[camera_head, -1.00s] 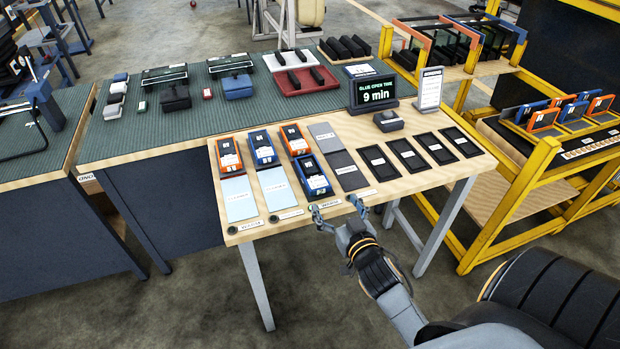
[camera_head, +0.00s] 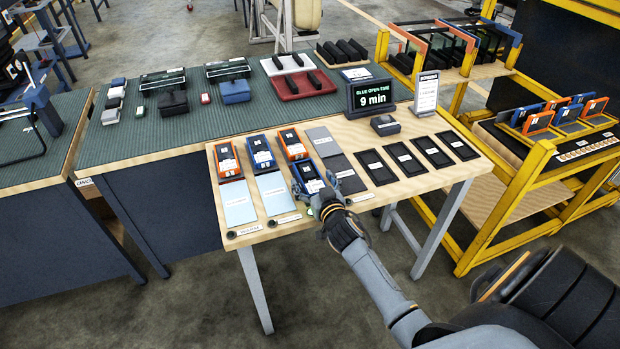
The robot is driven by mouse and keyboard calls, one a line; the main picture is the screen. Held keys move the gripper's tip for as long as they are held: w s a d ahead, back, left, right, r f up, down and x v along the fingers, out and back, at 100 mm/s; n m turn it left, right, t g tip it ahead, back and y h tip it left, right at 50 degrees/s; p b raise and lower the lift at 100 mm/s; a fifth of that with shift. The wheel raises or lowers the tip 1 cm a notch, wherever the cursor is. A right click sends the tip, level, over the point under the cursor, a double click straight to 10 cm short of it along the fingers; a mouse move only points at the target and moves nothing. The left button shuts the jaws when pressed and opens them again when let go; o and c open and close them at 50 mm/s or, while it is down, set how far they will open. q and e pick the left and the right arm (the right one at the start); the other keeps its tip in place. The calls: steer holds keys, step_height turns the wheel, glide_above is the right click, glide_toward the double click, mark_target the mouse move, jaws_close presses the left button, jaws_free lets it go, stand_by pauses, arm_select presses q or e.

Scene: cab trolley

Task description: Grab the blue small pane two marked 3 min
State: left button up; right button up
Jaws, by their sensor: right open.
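A blue block with a white label (camera_head: 307,173) lies on the wooden table (camera_head: 405,190), at the front of the third column. A second blue block with a white label (camera_head: 261,153) lies in the back row, between two orange ones. The labels are too small to read, so I cannot tell which is marked 3 min. My right gripper (camera_head: 321,186) is open at the near end of the front blue block, a finger to either side. It hides that end; I cannot tell whether it touches. My left gripper is not in view.
Orange blocks (camera_head: 228,160) (camera_head: 292,144) flank the back blue one. Light blue pads (camera_head: 238,204) lie left; black pads (camera_head: 376,167) lie right. A display reading 9 min (camera_head: 372,96) stands behind. A yellow rack (camera_head: 520,200) stands right, holding small blue and orange frames (camera_head: 538,121).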

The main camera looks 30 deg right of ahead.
steer(key=shift+w+d, duration=0.1)
steer(key=shift+w, duration=0.2)
steer(key=c, duration=1.5)
steer(key=shift+r, duration=0.15)
